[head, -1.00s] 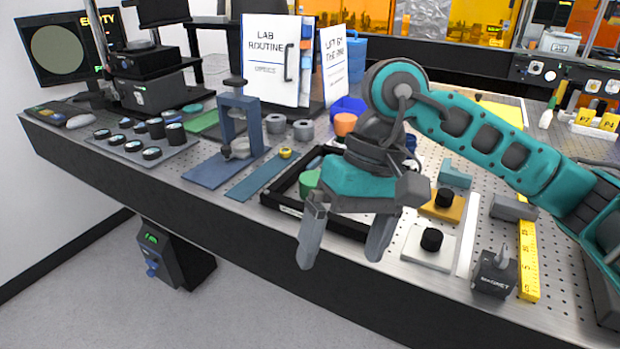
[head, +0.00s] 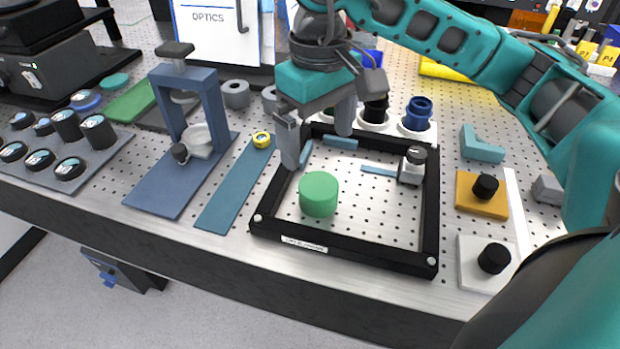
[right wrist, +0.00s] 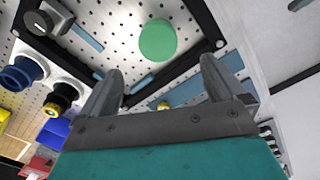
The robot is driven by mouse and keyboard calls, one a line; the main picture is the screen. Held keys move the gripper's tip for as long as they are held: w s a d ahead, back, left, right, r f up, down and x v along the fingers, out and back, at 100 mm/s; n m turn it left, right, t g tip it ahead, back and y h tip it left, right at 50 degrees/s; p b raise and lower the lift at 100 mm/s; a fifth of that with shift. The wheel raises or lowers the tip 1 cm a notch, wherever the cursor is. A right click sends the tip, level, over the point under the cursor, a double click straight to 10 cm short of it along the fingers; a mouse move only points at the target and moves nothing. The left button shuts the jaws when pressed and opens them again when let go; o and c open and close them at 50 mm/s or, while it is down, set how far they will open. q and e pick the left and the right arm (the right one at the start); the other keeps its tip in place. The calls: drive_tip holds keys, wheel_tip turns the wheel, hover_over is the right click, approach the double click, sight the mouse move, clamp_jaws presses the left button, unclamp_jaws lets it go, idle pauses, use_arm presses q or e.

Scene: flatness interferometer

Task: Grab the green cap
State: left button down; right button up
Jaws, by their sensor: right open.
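The green cap (head: 319,194) is a short upright cylinder standing on the perforated plate inside a black square frame (head: 345,253), near its front left. My right gripper (head: 318,150) is open and empty, above the back left of the frame and apart from the cap. In the right wrist view the green cap (right wrist: 157,41) shows beyond the two spread fingers (right wrist: 160,82), with clear space between. My left gripper is in no view.
A blue press-like stand (head: 182,135) and a flat blue strip (head: 236,187) lie left of the frame. A small black-and-silver knob (head: 412,165) sits inside the frame at right. Yellow (head: 482,193) and white (head: 487,262) blocks with black knobs stand right of it.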

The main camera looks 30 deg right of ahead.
hover_over(320, 186)
wheel_tip(320, 186, down, 5)
drive_tip(key=shift+a+f, duration=0.15)
drive_tip(key=shift+f, duration=0.05)
drive_tip(key=shift+d+f, duration=0.2)
drive_tip(key=shift+f, duration=2.55)
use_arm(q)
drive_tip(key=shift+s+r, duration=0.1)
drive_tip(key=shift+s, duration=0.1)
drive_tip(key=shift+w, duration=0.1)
use_arm(e)
drive_tip(key=shift+c, duration=0.8)
drive_tip(key=c, duration=0.9)
drive_tip(key=shift+o, duration=0.2)
drive_tip(key=shift+r, duration=0.1)
